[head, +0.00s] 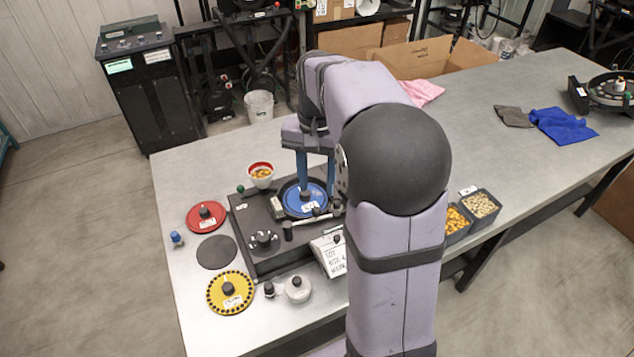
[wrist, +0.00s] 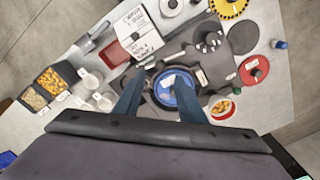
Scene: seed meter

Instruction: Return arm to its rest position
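My gripper (head: 315,188) points down over the seed meter (head: 262,240), its two blue fingers apart. In the wrist view my gripper (wrist: 159,77) shows nothing held between the fingers. Below it a blue seed plate (head: 312,207) with a dark centre knob and a white label sits in the meter's round housing; the blue plate also shows in the wrist view (wrist: 171,97). How far the fingertips are above the plate is hard to tell. My arm hides part of the meter's right side in the head view.
A red plate (head: 206,216), dark disc (head: 217,252) and yellow plate (head: 230,292) lie left of the meter. A bowl of seeds (head: 261,175) stands behind it. Seed bins (head: 480,206) stand to the right. Blue cloth (head: 562,126) lies far right; the bench's middle is mostly clear.

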